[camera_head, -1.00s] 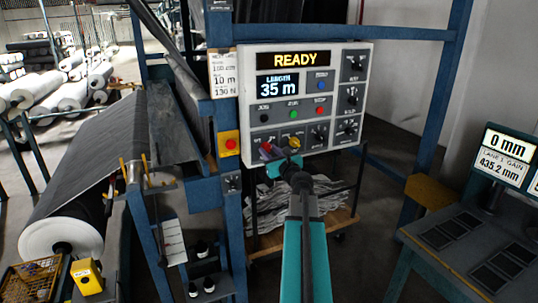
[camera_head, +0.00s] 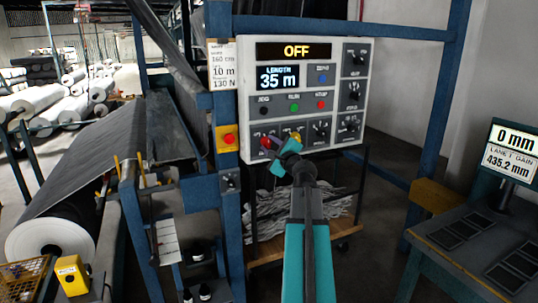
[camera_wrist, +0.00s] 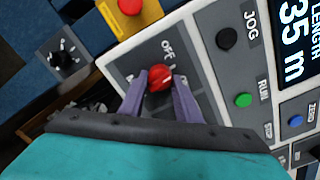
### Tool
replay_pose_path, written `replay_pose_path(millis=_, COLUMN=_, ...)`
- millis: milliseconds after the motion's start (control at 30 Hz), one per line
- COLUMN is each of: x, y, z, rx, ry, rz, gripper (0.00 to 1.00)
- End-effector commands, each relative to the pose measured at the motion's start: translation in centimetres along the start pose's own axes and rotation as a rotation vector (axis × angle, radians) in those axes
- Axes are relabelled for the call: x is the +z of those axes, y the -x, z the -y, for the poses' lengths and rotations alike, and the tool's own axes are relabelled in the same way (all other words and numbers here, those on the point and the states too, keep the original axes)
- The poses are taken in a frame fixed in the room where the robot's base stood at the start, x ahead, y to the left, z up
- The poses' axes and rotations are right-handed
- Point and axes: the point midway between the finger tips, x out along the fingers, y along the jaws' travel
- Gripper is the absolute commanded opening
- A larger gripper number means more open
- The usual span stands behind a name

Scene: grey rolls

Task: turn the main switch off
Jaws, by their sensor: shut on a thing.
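The main switch is a red rotary knob (camera_wrist: 160,79) at the lower left of the control panel (camera_head: 375,80), with the word "Off" printed beside it in the wrist view. In the head view it is small and partly hidden by my gripper (camera_head: 271,147). My gripper (camera_wrist: 160,88) is shut on the red knob, one purple-grey finger on each side of it. The panel's top display (camera_head: 295,51) reads "OFF" in yellow. The length display (camera_head: 277,77) reads 35 m.
Black, green and red buttons (camera_head: 294,106) sit above the switch, with several black dials to the right. A red emergency button on a yellow box (camera_head: 228,139) is left of the panel. A blue frame post (camera_head: 221,60) stands beside it. A desk (camera_head: 480,250) is at right.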

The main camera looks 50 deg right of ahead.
Motion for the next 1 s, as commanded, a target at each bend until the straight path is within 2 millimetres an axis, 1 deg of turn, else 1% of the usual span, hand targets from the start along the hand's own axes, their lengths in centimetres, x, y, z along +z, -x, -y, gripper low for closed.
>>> replay_pose_path(millis=33, x=0.01, y=-0.24, z=-0.18, rx=-0.005, ry=0.037, rz=0.006, gripper=0.07)
replay_pose_path(millis=400, x=0.02, y=-0.23, z=-0.02, rx=-0.007, ry=0.358, rz=0.005, gripper=0.07)
replay_pose_path(millis=600, x=0.1, y=-0.22, z=0.1, rx=-0.007, ry=0.505, rz=0.004, gripper=0.07)
replay_pose_path(millis=800, x=0.23, y=-0.18, z=0.31, rx=-0.008, ry=0.605, rz=0.003, gripper=0.07)
replay_pose_path(millis=1000, x=0.28, y=-0.16, z=0.43, rx=-0.008, ry=0.651, rz=0.002, gripper=0.07)
